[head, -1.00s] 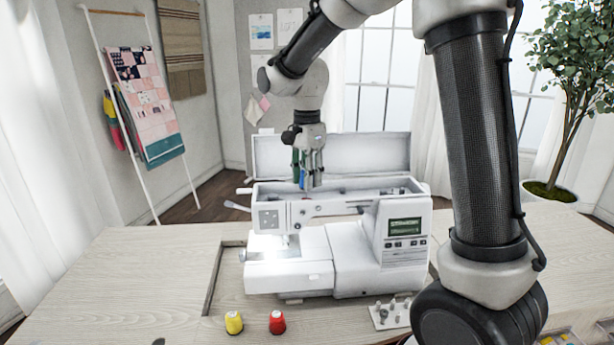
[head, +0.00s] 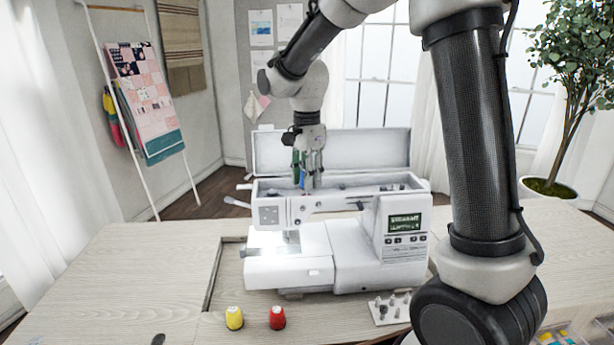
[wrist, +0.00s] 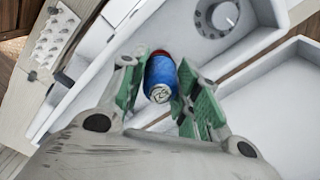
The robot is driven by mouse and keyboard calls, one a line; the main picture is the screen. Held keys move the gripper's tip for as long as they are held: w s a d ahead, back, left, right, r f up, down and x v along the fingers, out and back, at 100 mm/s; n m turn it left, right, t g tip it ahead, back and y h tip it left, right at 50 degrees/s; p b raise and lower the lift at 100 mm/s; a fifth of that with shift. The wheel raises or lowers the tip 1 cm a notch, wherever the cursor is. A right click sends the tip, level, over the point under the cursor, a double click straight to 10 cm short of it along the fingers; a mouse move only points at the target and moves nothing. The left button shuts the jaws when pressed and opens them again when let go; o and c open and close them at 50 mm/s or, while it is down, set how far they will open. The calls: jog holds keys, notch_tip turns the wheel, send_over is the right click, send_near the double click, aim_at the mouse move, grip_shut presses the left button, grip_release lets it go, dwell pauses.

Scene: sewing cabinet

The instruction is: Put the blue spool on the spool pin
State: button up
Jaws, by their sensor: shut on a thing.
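My gripper (head: 307,188) is over the open top of the white sewing machine (head: 268,215), towards its left end. In the wrist view my gripper (wrist: 158,92) has its green fingers on either side of the blue spool (wrist: 160,80), shut on it. The blue spool shows only as a sliver between the fingers in the head view (head: 302,184). A small red part (wrist: 160,52) shows just past the spool's far end; I cannot tell if it touches the spool. I cannot make out the spool pin, or whether the spool is around it.
The machine's raised lid (head: 335,152) stands behind my gripper. A round dial (wrist: 217,17) lies in the top tray. A yellow spool (head: 234,318) and a red spool (head: 277,318) stand on the table in front. A plate with small pegs (head: 390,309) lies at front right.

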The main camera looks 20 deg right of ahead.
jog(key=shift+f, duration=0.1)
jog(key=shift+f, duration=0.4)
jog(key=shift+f, duration=0.1)
jog(key=o, duration=0.9)
jog(key=shift+c, duration=0.2)
notch_tip(320, 180, up, 12)
dwell(0.4)
